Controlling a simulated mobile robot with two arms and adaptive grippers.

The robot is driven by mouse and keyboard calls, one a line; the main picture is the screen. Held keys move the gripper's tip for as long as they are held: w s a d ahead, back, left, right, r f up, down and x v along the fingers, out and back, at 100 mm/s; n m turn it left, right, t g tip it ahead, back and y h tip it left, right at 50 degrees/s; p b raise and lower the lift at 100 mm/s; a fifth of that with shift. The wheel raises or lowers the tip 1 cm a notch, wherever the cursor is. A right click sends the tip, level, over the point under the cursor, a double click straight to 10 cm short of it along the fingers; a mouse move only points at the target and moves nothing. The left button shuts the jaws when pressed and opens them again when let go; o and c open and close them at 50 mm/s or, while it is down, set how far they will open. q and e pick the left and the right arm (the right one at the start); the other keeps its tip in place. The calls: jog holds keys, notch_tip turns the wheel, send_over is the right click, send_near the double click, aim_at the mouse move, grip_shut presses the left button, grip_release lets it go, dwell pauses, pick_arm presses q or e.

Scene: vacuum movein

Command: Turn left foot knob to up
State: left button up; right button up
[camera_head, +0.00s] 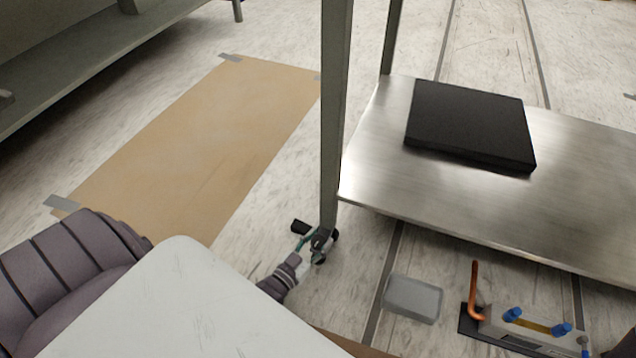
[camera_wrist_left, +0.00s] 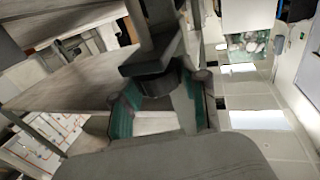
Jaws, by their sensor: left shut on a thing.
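The left foot knob is a dark round piece at the bottom of the grey metal table leg (camera_head: 333,130). In the head view it is small and mostly hidden by my left gripper (camera_head: 311,243). In the left wrist view the dark foot knob (camera_wrist_left: 158,86) sits under the leg's wider end, between the teal fingers of my left gripper (camera_wrist_left: 160,112). The gripper is shut on it from the side, low near the floor. The knob's exact turn position cannot be told. My right gripper does not show.
The steel lower shelf (camera_head: 375,180) bears a black flat slab (camera_head: 470,125). Brown paper (camera_head: 200,140) is taped down on the left.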

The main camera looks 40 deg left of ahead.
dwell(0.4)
pick_arm(q)
jog(key=o, duration=1.2)
jog(key=shift+c, duration=0.2)
jog(key=s, duration=1.2)
jog(key=shift+a, duration=0.25)
